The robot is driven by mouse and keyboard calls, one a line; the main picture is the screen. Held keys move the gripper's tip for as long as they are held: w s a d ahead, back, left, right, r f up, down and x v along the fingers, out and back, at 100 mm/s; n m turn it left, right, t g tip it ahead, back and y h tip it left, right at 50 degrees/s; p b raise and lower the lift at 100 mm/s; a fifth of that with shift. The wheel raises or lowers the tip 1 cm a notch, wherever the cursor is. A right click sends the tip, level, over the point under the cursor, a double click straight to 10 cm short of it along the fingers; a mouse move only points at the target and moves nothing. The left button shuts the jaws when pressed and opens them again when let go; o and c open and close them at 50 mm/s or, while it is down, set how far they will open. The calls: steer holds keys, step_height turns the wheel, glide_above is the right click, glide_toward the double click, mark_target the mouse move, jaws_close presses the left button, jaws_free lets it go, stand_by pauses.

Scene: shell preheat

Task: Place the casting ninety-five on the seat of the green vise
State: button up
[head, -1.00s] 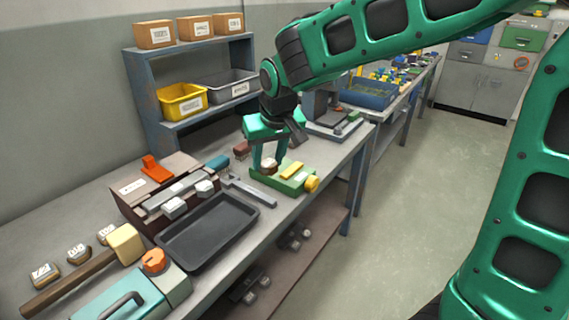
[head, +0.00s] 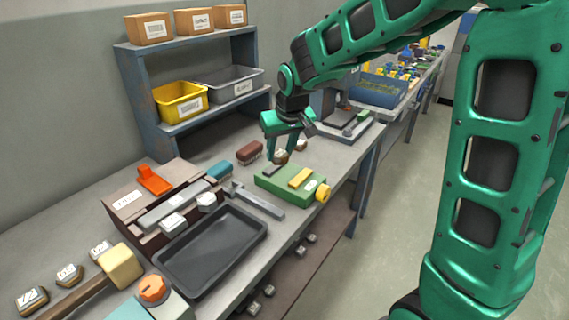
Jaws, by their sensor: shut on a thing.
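The green vise (head: 318,196) stands near the front edge of the bench. It has a yellow bar on top, a yellow round knob at its right end and a dark recess at its upper left. My gripper (head: 281,157) is shut on a small brown casting with a pale face (head: 279,158), just behind and above the vise, apart from its dark recess. The casting's number cannot be read. Another small casting (head: 301,145) is just right of my gripper, and its label is too small to read. Several labelled castings (head: 69,273) lie at the left.
A black tray (head: 213,283) and a grey wrench-like tool (head: 258,202) lie left of the vise. A brown brush (head: 249,152) and a teal brush (head: 220,168) lie behind. A mallet (head: 122,265) is at the front left. A shelf (head: 135,97) stands at the back.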

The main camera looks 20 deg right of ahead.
steer(key=w+d+f, duration=0.2)
steer(key=d, duration=0.1)
steer(key=shift+w+d+f, duration=0.25)
steer(key=shift+w+f, duration=0.05)
steer(key=shift+w, duration=0.1)
steer(key=shift+f, duration=2)
steer(key=shift+f, duration=0.65)
steer(key=o, duration=1.2)
steer(key=shift+a, duration=0.15)
steer(key=shift+r, duration=0.3)
steer(key=v, duration=1.2)
steer(key=shift+r, duration=0.35)
